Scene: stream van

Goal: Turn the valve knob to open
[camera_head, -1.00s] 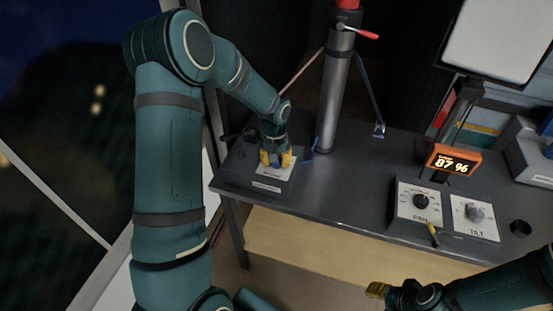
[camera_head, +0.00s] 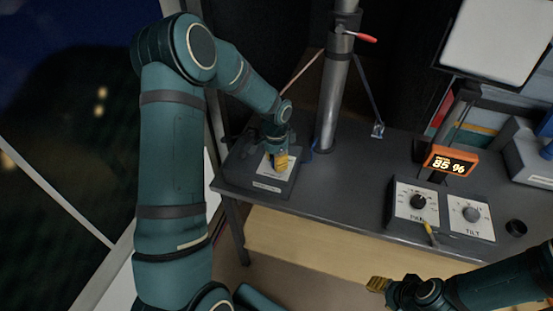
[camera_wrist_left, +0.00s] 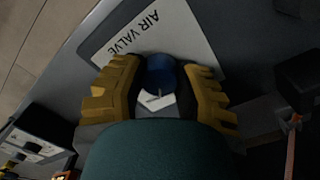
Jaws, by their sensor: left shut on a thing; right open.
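The valve knob (camera_wrist_left: 161,74) is a blue round knob beside a white plate marked AIR VALVE (camera_wrist_left: 155,32) in the left wrist view. My left gripper (camera_head: 279,160) is over the valve box (camera_head: 262,184) at the left end of the desk, and its yellow fingers are shut on the knob from both sides. In the head view the knob is hidden by the gripper. My right gripper (camera_head: 378,284) is at the lower right, in front of the desk and away from the valve; it is open and apart from everything.
A grey mast (camera_head: 333,105) with a red lever (camera_head: 361,37) stands behind the valve box. An orange display (camera_head: 451,161) reads 85 %. Two dial panels, PAN (camera_head: 417,202) and TILT (camera_head: 471,214), stand at the right. The desk middle (camera_head: 345,178) is clear.

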